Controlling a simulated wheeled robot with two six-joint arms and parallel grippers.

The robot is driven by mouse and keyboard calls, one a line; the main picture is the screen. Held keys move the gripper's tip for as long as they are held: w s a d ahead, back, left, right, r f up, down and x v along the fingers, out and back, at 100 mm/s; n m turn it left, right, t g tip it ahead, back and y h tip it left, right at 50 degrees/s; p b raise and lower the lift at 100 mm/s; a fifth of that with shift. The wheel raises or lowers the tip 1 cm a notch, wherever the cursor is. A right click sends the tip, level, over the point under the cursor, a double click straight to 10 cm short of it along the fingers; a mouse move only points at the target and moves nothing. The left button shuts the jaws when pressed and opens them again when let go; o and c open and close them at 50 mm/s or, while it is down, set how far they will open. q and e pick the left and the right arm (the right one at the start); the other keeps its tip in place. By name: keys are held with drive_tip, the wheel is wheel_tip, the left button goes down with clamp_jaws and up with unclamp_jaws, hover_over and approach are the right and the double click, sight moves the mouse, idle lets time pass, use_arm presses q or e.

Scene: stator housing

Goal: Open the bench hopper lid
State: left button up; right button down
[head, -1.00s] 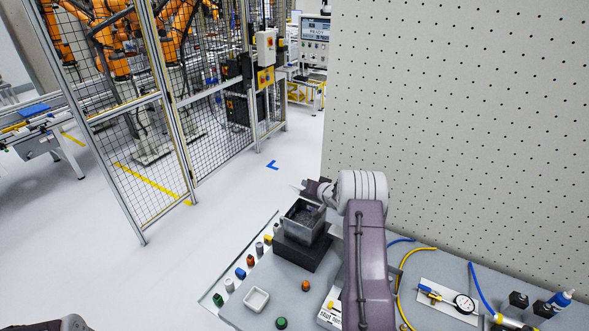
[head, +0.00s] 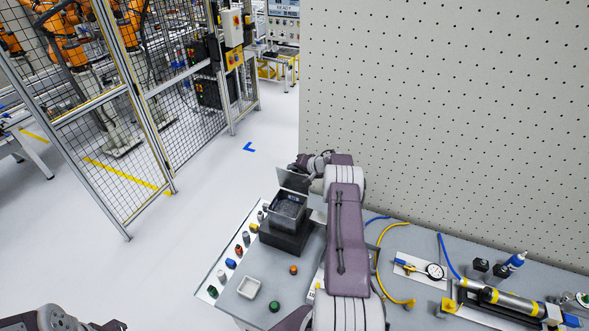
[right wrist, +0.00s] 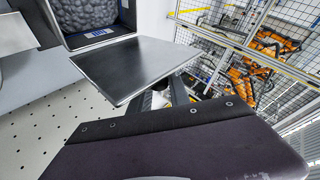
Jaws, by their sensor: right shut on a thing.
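The bench hopper (head: 287,205) is a dark, square, open-topped box on a black block at the far left corner of the bench. Its grey lid (head: 293,181) stands raised at the back edge, and the dark contents show below it. In the right wrist view the lid (right wrist: 135,68) is a flat metal plate tilted away from the hopper mouth, with dark lumpy contents (right wrist: 88,14) beyond. My right gripper (head: 304,164) is shut on the lid at its raised edge; its fingertips are mostly hidden.
A white tray (head: 249,288), small coloured parts along the left edge, and a green button (head: 274,306) lie on the bench. A perforated wall (head: 440,120) rises behind.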

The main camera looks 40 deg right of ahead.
drive_tip(key=shift+s+f, duration=0.1)
drive_tip(key=shift+f, duration=0.15)
drive_tip(key=c, duration=1.3)
unclamp_jaws()
drive_tip(key=shift+o, duration=0.2)
drive_tip(key=shift+d, duration=0.1)
drive_tip(key=b+v, duration=0.2)
drive_tip(key=v, duration=0.6)
drive_tip(key=shift+d, duration=0.1)
drive_tip(key=shift+s+r, duration=0.3)
drive_tip(key=shift+r, duration=0.1)
